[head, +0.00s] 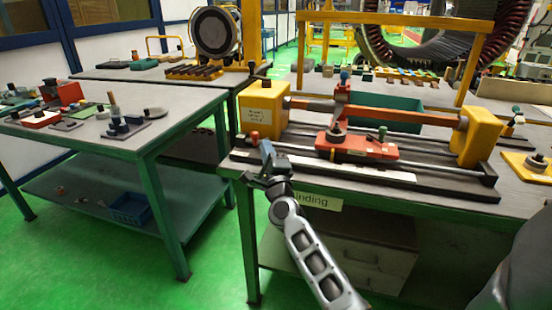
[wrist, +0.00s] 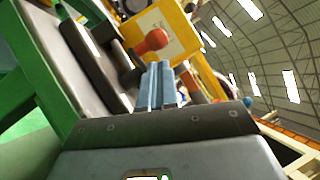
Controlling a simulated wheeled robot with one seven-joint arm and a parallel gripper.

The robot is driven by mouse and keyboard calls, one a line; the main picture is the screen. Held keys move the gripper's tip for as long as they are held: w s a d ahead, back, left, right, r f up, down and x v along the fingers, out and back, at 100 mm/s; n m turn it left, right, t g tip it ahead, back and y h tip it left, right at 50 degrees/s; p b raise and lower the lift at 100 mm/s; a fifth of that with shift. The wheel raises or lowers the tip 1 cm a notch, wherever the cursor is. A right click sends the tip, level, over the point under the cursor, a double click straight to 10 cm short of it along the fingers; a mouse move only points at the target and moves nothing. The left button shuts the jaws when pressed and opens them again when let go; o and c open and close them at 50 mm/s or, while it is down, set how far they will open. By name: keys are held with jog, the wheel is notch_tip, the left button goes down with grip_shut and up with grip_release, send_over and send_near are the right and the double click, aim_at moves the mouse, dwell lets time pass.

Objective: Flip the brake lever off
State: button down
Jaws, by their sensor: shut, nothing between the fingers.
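A short lever with a red knob (head: 254,137) stands at the left front end of the winding machine, below its left yellow box; it appears to be the brake lever. In the wrist view its orange-red knob (wrist: 153,41) is just beyond my fingertips and slightly left, on a tilted dark stem. My gripper (head: 265,148) is immediately right of the lever in the head view. In the wrist view, the gripper's blue-grey fingers (wrist: 160,72) are together and empty. The fingertips look close to the stem; I cannot tell whether they touch.
The yellow box (head: 263,106) stands behind the lever. A red carriage (head: 356,147) with a green-knobbed handle sits on the rails to the right. The bench's front edge and a "Winding" label (head: 318,201) lie below my gripper. A side table (head: 60,137) with parts stands left.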

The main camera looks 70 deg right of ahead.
aim_at(256, 140)
jog(key=shift+w+d+r, duration=0.1)
jog(key=shift+w+r, duration=0.1)
jog(key=shift+w, duration=0.5)
